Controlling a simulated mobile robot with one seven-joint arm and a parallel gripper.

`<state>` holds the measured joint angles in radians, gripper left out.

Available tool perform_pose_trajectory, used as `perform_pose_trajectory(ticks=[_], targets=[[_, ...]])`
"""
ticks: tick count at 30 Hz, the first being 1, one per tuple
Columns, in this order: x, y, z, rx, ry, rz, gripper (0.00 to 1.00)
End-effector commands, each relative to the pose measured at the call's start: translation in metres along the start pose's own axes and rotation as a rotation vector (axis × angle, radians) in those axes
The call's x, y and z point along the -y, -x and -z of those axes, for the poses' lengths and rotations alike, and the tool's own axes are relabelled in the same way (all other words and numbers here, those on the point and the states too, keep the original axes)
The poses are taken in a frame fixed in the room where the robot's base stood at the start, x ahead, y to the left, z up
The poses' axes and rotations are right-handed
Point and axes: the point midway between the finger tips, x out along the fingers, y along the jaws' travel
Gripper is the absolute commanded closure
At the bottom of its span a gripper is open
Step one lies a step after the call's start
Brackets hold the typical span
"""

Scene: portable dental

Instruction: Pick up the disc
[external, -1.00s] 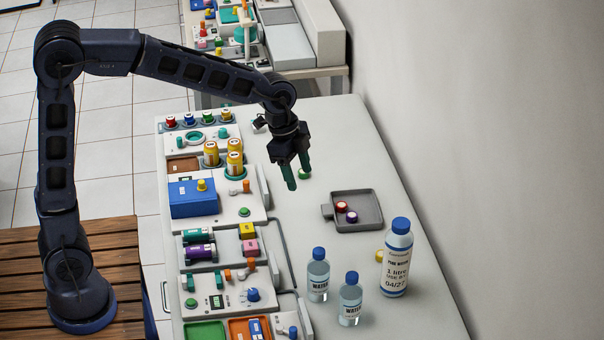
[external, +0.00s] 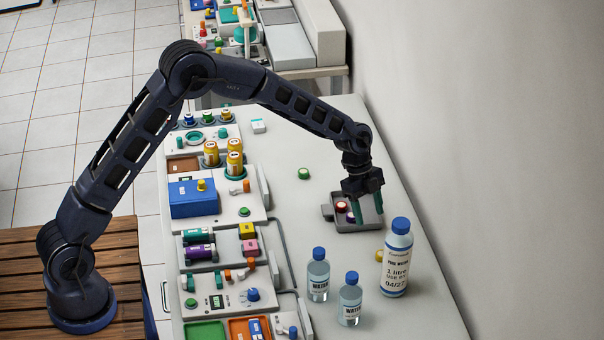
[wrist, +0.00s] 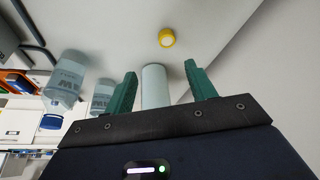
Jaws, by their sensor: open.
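Several small discs show in the external view. A green disc (external: 303,173) lies on the bare table, a red disc (external: 341,206) and a purple disc lie in a grey tray (external: 345,228), and a yellow disc (external: 379,256) lies beside the large bottle, partly hidden by it. The yellow disc also shows in the wrist view (wrist: 167,38), apart from my fingers. My gripper (external: 366,213) is open and empty above the tray, pointing down. In the wrist view its teal fingers (wrist: 160,70) are spread. The gripper partly covers the tray and the purple disc.
A large water bottle (external: 395,268) stands near my gripper; its pale body (wrist: 155,88) shows between the fingers in the wrist view. Two smaller water bottles (external: 318,277) (external: 350,302) stand to its left. Dental modules (external: 215,235) line the table's left side. A wall is at right.

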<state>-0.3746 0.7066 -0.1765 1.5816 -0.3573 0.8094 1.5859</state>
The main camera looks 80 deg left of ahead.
Motion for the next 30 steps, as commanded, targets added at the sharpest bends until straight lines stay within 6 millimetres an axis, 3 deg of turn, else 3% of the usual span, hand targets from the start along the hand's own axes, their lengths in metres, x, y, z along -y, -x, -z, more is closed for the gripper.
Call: perform_pose_trajectory(ticks=[6, 11, 18, 26, 30], targets=[[0.012, -0.019, -0.010, -0.013, -0.022, -0.006, 0.44], [0.011, -0.033, -0.009, -0.014, -0.024, -0.007, 0.44], [0.012, -0.066, -0.009, -0.013, -0.022, -0.006, 0.44], [0.013, -0.082, -0.008, -0.013, -0.022, -0.006, 0.44], [0.014, -0.100, -0.006, -0.012, -0.023, -0.008, 0.44]])
